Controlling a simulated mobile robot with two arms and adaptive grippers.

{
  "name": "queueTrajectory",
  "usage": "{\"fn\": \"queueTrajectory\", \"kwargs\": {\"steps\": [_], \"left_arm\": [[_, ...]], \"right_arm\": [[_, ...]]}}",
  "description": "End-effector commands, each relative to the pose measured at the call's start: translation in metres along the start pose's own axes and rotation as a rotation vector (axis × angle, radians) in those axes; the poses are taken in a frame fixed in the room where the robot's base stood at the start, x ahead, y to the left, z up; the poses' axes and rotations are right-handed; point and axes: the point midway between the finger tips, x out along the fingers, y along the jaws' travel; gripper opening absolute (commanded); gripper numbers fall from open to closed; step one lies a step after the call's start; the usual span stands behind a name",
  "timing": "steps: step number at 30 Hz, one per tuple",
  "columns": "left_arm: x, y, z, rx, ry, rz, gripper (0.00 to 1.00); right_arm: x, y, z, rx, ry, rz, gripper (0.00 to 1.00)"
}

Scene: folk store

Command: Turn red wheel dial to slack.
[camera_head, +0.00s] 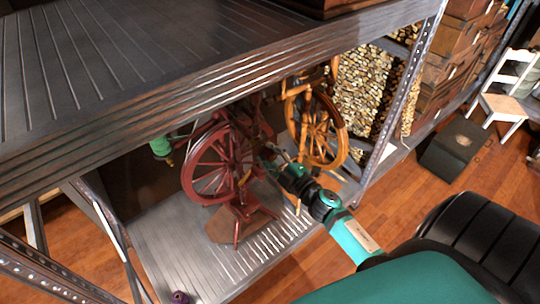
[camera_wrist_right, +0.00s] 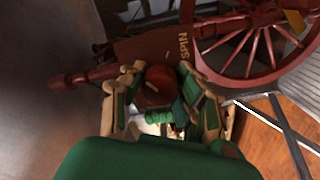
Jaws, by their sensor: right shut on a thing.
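The red spinning wheel (camera_head: 197,178) stands on the lower metal shelf, upright on its legs. In the right wrist view its spoked wheel (camera_wrist_right: 222,85) is at the upper right, beside a red-brown beam (camera_wrist_right: 135,48) lettered "SPIN". The round red dial (camera_wrist_right: 158,84) sits just below that beam, between my right gripper's fingers. My right gripper (camera_head: 271,158) reaches in from the lower right and, in the wrist view (camera_wrist_right: 165,90), is shut on the dial. No slack mark is readable. My left gripper is not in view.
An orange-brown spinning wheel (camera_head: 318,130) stands close to the right of my gripper. The upper shelf (camera_head: 190,75) hangs over the red wheel. A green item (camera_head: 160,147) is at its left, and a purple spool (camera_head: 180,297) is at the front. A metal post (camera_head: 395,115) stands right.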

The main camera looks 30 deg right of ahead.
Motion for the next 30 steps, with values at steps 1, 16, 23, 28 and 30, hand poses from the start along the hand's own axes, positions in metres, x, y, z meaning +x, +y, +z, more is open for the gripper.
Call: {"fn": "queueTrajectory", "kwargs": {"steps": [1, 16, 23, 28, 30], "left_arm": [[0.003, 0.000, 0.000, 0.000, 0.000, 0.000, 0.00], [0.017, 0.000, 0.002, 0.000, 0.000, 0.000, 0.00], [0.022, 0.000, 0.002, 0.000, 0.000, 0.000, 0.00], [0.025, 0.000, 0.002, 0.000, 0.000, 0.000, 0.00], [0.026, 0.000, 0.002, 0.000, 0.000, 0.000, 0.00]], "right_arm": [[0.000, -0.002, 0.001, -0.046, 0.000, -0.001, 0.00], [0.000, -0.003, 0.001, -0.522, 0.002, -0.002, 0.00], [0.000, -0.003, 0.001, -0.719, 0.001, -0.002, 0.00], [0.000, -0.003, 0.001, -0.833, 0.002, -0.003, 0.00], [-0.001, -0.003, 0.001, -0.869, 0.002, -0.003, 0.00]]}}
